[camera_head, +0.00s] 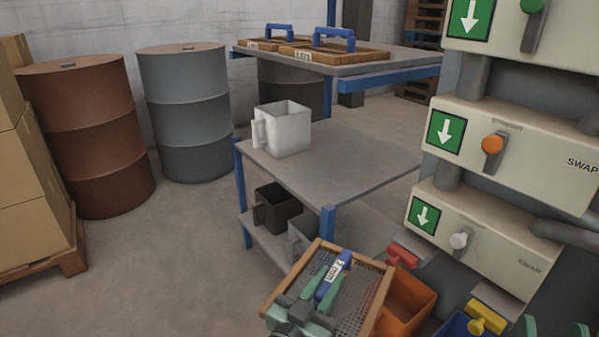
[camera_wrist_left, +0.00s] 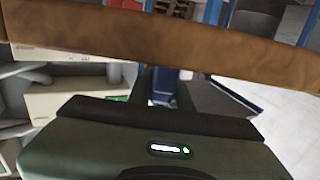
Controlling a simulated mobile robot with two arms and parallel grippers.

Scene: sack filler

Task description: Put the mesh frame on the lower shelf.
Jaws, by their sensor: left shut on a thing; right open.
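The mesh frame (camera_head: 362,297) has a wooden border, grey mesh, a blue handle (camera_head: 330,277) and a white label that seems to read "2 mm". My left gripper (camera_head: 325,279) is shut on its handle, holding it tilted at the lower middle of the head view. In the left wrist view its wooden border (camera_wrist_left: 200,45) crosses the top and hides much behind. The lower shelf (camera_head: 262,238) lies under the grey table top; a dark container (camera_head: 276,210) and a grey container (camera_head: 301,236) stand on it. My right gripper (camera_head: 556,328) is open at the bottom right, partly cut off.
A white jug-like container (camera_head: 283,129) stands on the grey table top (camera_head: 345,160). Two wooden frames with blue handles lie on the back shelf (camera_head: 375,66). An orange bin (camera_head: 408,303) is right of the held frame. The machine (camera_head: 510,150) fills the right side.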

